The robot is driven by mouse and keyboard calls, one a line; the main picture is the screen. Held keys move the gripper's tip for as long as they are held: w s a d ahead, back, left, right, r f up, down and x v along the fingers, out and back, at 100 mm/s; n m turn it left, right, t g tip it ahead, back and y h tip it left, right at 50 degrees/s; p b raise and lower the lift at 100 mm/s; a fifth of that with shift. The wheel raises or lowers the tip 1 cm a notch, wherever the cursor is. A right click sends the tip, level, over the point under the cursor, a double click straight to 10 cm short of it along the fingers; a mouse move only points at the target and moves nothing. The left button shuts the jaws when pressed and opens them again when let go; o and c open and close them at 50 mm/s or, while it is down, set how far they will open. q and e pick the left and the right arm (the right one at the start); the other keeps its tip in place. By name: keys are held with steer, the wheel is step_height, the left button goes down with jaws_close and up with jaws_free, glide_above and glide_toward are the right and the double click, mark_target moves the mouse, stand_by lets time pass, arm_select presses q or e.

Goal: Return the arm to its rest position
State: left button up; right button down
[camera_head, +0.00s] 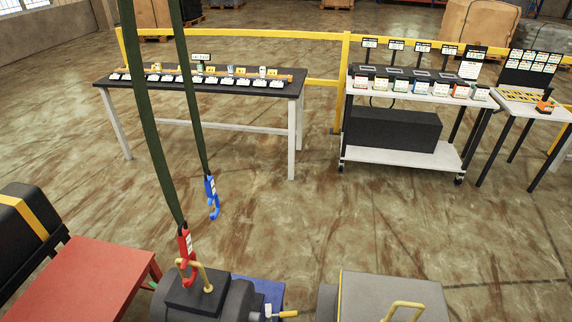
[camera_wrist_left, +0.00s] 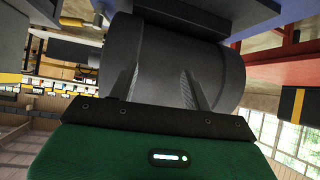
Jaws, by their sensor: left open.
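My left gripper (camera_wrist_left: 160,82) shows in the left wrist view, with its two fingers apart in front of a dark grey cylinder (camera_wrist_left: 175,55). Nothing is seen held between them, and I cannot tell whether they touch the cylinder. My right gripper is in neither view. In the head view, a red hook (camera_head: 185,244) on a green strap hangs at the beige handle (camera_head: 206,275) of a dark motor-like unit (camera_head: 238,300). The hook and handle overlap, but I cannot tell whether they are linked. A blue hook (camera_head: 212,197) hangs free on a second strap.
A red table (camera_head: 75,285) stands at lower left, and a grey block (camera_head: 385,292) with a yellow handle at lower right. A dark workbench (camera_head: 225,93), a white cart (camera_head: 400,158) and a small table (camera_head: 520,105) stand by the yellow railing. The middle floor is clear.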

arm_select(q)
steer(key=s+f+m+g, duration=0.1)
steer(key=s+f+g, duration=0.4)
steer(key=s+f, duration=0.4)
steer(key=s+d+f+m+g, duration=0.1)
steer(key=s+f+g, duration=0.3)
steer(key=s+f, duration=0.5)
steer(key=s, duration=1.1)
steer(key=shift+d+f+m+g, duration=0.15)
steer(key=shift+f+m+g, duration=0.15)
steer(key=shift+m+g, duration=0.1)
stand_by(0.6)
steer(key=shift+c, duration=1.3)
